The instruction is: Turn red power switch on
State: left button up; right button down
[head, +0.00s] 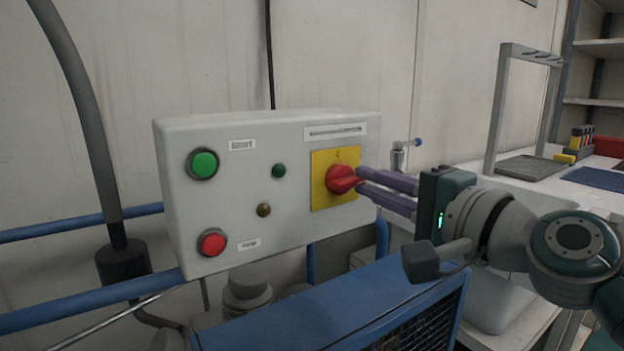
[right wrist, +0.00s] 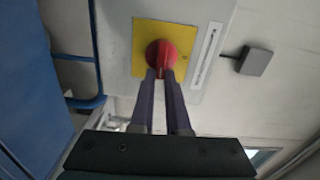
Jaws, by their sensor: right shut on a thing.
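The red power switch (head: 341,179) is a rotary knob on a yellow square plate (head: 322,199) at the right side of the white control box (head: 240,215). My right gripper (head: 359,182) reaches in from the right, its two purple fingers closed on the knob. In the right wrist view the red knob (right wrist: 161,54) sits at the tips of the fingers (right wrist: 161,74), with the yellow plate (right wrist: 142,38) behind it. The fingers hide part of the knob, and I cannot tell its exact switch position. My left gripper is not in view.
The box also carries a green button (head: 203,164), a red button (head: 212,242) and small lamps (head: 279,170). A blue frame (head: 330,308) stands below it. A sink with a tap (head: 399,157) and a counter lie to the right.

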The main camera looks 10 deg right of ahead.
jog(key=shift+m, duration=0.4)
jog(key=c, duration=0.9)
grip_release()
jog(key=shift+s, duration=0.1)
jog(key=shift+s+d+f, duration=0.1)
jog(key=shift+s+d, duration=0.1)
jog(key=shift+s, duration=0.1)
jog(key=v, duration=0.9)
